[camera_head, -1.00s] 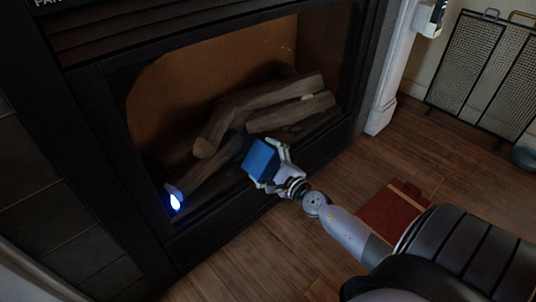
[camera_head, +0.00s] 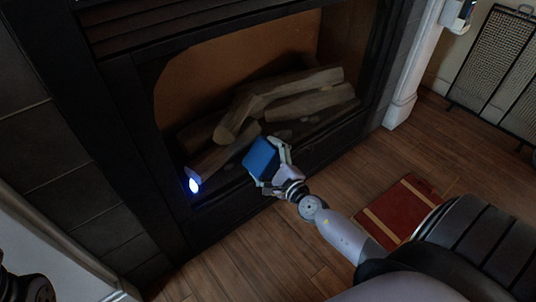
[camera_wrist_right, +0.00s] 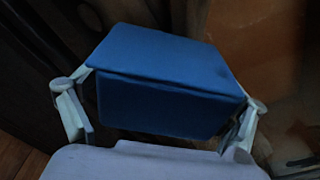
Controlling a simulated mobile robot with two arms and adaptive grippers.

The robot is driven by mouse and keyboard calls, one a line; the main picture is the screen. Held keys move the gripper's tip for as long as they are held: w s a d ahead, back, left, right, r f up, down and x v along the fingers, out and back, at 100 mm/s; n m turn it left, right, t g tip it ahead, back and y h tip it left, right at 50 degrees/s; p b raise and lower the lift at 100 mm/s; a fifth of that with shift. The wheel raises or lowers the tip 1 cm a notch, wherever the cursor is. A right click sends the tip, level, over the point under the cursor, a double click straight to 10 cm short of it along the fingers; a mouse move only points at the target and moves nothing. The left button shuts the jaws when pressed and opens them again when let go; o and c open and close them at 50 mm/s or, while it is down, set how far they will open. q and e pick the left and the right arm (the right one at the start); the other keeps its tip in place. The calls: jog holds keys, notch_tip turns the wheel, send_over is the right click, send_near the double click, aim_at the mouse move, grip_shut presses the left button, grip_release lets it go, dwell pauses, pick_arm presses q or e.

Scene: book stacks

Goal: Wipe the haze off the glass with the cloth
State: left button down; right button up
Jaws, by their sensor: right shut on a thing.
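My right gripper (camera_head: 272,171) is shut on a blue block-shaped cloth (camera_head: 261,158) in front of the fireplace opening. In the right wrist view the blue cloth (camera_wrist_right: 165,85) fills the space between the two fingers. The fireplace glass (camera_head: 215,80) shows as a dark-framed opening with a brownish, slightly hazy back. I cannot tell whether the cloth touches the glass. A small bright blue-white light (camera_head: 193,184) shows at the lower left of the opening. My left gripper is not clearly in view; only a dark part of mine shows at the lower left edge.
Logs (camera_head: 275,98) lie inside the fireplace. A red book (camera_head: 402,207) lies on the wooden floor right of my arm. A black mesh screen (camera_head: 497,62) stands at the upper right by a white pillar (camera_head: 408,80).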

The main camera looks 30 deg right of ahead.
aim_at(274, 167)
jog(key=shift+s+d+f, duration=0.1)
jog(key=shift+s, duration=0.4)
jog(key=shift+s+d+b, duration=0.2)
jog(key=shift+s+b, duration=0.35)
jog(key=shift+s, duration=2)
jog(key=shift+s, duration=0.1)
jog(key=shift+s+d+b, duration=0.1)
jog(key=shift+s+b, duration=0.3)
jog(key=shift+s, duration=0.95)
